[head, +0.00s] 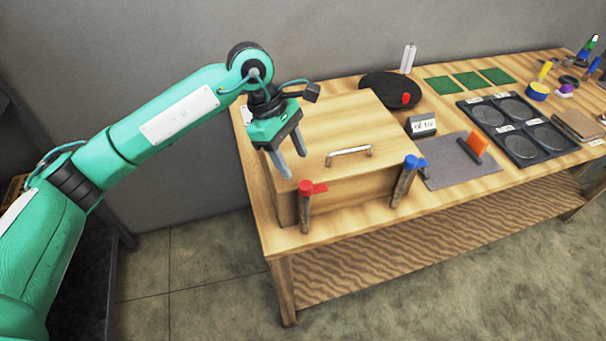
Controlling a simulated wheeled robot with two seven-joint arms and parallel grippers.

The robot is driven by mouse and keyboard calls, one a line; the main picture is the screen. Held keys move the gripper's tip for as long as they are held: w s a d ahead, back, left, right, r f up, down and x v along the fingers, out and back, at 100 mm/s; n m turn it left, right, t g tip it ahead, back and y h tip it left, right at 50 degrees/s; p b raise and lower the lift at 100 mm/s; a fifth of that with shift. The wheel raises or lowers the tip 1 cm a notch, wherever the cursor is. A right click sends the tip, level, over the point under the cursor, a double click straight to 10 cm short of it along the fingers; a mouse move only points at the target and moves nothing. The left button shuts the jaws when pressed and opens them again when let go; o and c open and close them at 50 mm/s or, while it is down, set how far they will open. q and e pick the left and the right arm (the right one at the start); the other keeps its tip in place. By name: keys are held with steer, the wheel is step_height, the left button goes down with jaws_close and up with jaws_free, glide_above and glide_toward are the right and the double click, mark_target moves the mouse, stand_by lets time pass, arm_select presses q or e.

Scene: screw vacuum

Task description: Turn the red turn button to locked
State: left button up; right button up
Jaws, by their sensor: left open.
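The red turn button (306,187) sits on top of a short wooden post at the front left corner of a wooden box (340,125). Its flat red tab points to the right. My right gripper is not in view.
A metal handle (348,154) is on the box's lid. To the right stand a black round object (390,89), a small sign (421,125), a grey mat (458,165) and a black tray (517,157). The table's (280,243) front left edge is close to the red button.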

mark_target(305, 184)
arm_select(q)
steer(key=p+x, duration=0.1)
steer(key=x, duration=0.4)
steer(key=shift+s+d+f, duration=0.1)
steer(key=shift+d+f, duration=0.1)
steer(key=shift+f, duration=0.15)
steer(key=shift+d+f, duration=0.15)
steer(key=shift+f, duration=0.3)
steer(key=c, duration=1)
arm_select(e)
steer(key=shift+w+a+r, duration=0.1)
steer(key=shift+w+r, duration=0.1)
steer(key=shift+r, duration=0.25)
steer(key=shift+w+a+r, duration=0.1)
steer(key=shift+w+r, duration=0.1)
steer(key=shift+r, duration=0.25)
